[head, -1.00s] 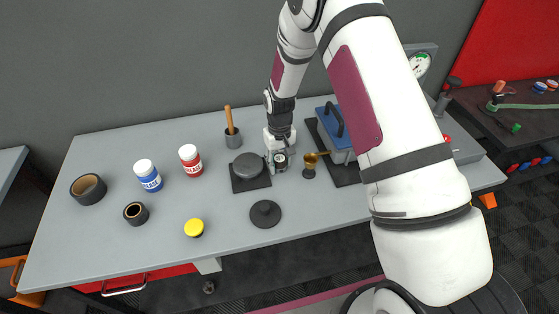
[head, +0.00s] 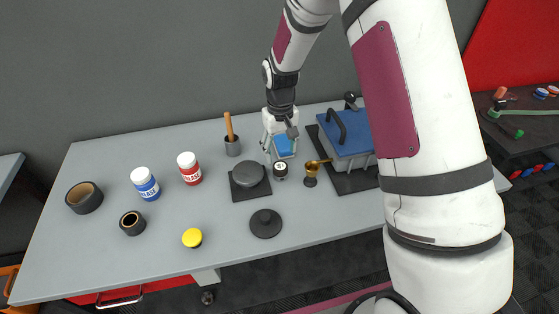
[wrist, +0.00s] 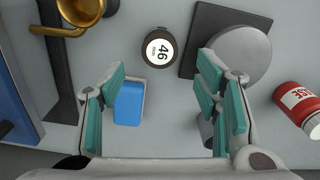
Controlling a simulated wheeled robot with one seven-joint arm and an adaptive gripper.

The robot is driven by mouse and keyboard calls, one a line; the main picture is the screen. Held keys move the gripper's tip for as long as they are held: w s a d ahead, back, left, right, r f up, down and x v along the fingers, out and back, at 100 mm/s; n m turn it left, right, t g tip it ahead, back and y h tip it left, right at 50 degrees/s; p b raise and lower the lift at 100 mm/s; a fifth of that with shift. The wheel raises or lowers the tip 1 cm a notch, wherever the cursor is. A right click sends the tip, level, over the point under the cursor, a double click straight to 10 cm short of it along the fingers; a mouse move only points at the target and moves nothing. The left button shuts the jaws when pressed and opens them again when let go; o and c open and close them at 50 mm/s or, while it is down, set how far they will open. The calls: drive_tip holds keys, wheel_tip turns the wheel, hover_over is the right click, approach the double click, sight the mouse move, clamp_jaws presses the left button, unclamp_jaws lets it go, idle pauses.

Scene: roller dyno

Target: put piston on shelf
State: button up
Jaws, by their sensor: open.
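A short dark cylinder with a white top marked 46 (head: 280,170) stands upright on the grey table. It also shows in the wrist view (wrist: 158,48); it may be the piston, but I cannot be certain. My gripper (wrist: 162,75) is open and empty, with its green-padded fingers spread wide. In the head view my gripper (head: 281,138) is just behind the cylinder, apart from it. No shelf can be clearly made out.
A brass cup (head: 311,172) and a blue machine (head: 350,140) stand to the right. A round grey piece on a dark square plate (head: 248,190) is at the left. A dark knobbed disc (head: 266,224) lies in front.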

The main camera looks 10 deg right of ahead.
drive_tip(key=s+d+r+t, duration=0.1)
drive_tip(key=s+r, duration=0.4)
drive_tip(key=r, duration=0.6)
drive_tip(key=s+d+r+t, duration=0.2)
drive_tip(key=s+r, duration=0.3)
drive_tip(key=r, duration=0.6)
drive_tip(key=s+r+m+t, duration=0.1)
drive_tip(key=s+r, duration=0.2)
drive_tip(key=s, duration=0.5)
drive_tip(key=s+d+r+t, duration=0.1)
drive_tip(key=s+r, duration=0.3)
drive_tip(key=s, duration=0.5)
drive_tip(key=shift+s+d+r+m, duration=0.15)
drive_tip(key=shift+s+r+m, duration=0.15)
drive_tip(key=shift+m, duration=0.1)
drive_tip(key=shift+o, duration=0.5)
drive_tip(key=shift+s+t, duration=0.3)
drive_tip(key=m+g+b, duration=0.2)
drive_tip(key=m+g, duration=0.4)
drive_tip(key=m, duration=1.4)
hover_over(280, 166)
wheel_tip(280, 166, down, 24)
drive_tip(key=f, duration=0.9)
drive_tip(key=shift+w+a, duration=0.1)
drive_tip(key=shift+a, duration=0.1)
drive_tip(key=shift+d+f+p, duration=0.2)
drive_tip(key=shift+f+p, duration=0.55)
drive_tip(key=shift+f, duration=1.9)
